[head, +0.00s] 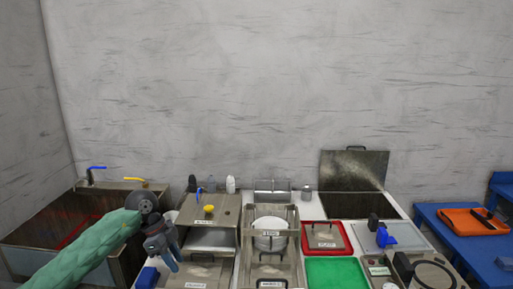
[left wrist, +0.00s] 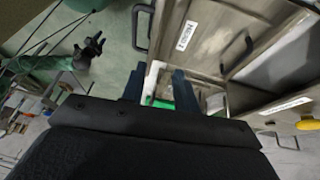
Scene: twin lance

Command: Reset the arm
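My left arm comes in from the lower left in the head view, in a green sleeve. Its gripper (head: 172,260) points down over the front left of the worktop, beside the metal boxes. In the left wrist view its two dark blue fingers (left wrist: 160,80) stand apart, with nothing clearly held between them. A white part and a green patch show behind the gap. A dark gripper on a green-sleeved arm, which looks like my right one (left wrist: 90,50), hangs low over the floor in the left wrist view. Its fingers are too small to read. It is not in the head view.
A metal sink (head: 60,225) stands at left. Labelled metal boxes (head: 212,215), a white pot (head: 269,238), a red tray (head: 328,235), a green tray (head: 335,272) and an open-lidded box (head: 352,168) crowd the worktop. A blue table (head: 450,228) with an orange case (head: 470,221) is at right.

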